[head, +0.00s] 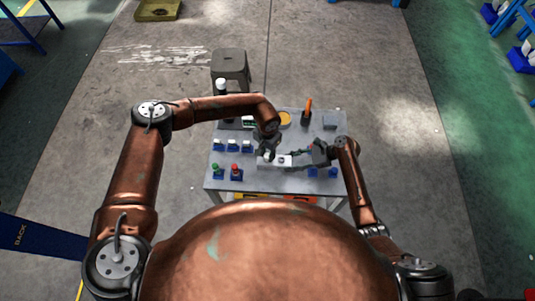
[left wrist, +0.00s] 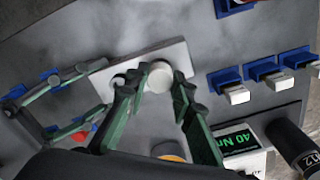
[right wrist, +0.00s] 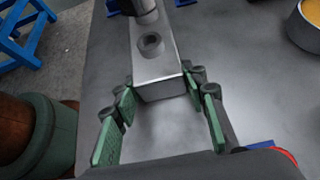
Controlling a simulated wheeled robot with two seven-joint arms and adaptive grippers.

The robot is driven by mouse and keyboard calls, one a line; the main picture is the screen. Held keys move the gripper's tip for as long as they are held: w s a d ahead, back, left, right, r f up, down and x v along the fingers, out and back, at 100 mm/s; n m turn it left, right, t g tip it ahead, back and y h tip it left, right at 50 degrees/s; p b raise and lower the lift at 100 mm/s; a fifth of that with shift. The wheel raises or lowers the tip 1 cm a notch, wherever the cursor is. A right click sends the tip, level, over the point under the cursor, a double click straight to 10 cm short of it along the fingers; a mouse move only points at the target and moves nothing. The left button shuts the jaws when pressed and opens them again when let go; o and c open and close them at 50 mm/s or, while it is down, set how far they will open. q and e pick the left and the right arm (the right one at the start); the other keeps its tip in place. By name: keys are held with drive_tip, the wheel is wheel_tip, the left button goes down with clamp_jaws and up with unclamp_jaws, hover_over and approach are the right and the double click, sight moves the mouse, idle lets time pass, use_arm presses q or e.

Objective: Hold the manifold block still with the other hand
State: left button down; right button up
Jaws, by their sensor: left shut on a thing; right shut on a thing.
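The manifold block (head: 290,162) is a pale grey bar lying on the table near its front middle. In the right wrist view the block (right wrist: 157,68) shows a round dark port on top. My right gripper (head: 318,154) is shut on the block's right end, with its fingers (right wrist: 168,92) on either side of it. My left gripper (head: 267,152) is over the block's other end. In the left wrist view its fingers (left wrist: 155,82) are shut around a round white cap (left wrist: 160,76) at the block. Whether the cap is seated in a port is hidden.
Blue holders with white pieces (head: 233,146) stand left of the block, with a green knob (head: 217,171) and a red knob (head: 236,172) in front. An orange-handled tool (head: 307,111) and a yellow round dish (head: 284,119) stand at the back. A grey stool (head: 230,66) stands behind the table.

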use_arm(q)
drive_tip(key=shift+m, duration=0.5)
drive_tip(key=c, duration=1.6)
unclamp_jaws()
drive_tip(key=shift+c, duration=0.7)
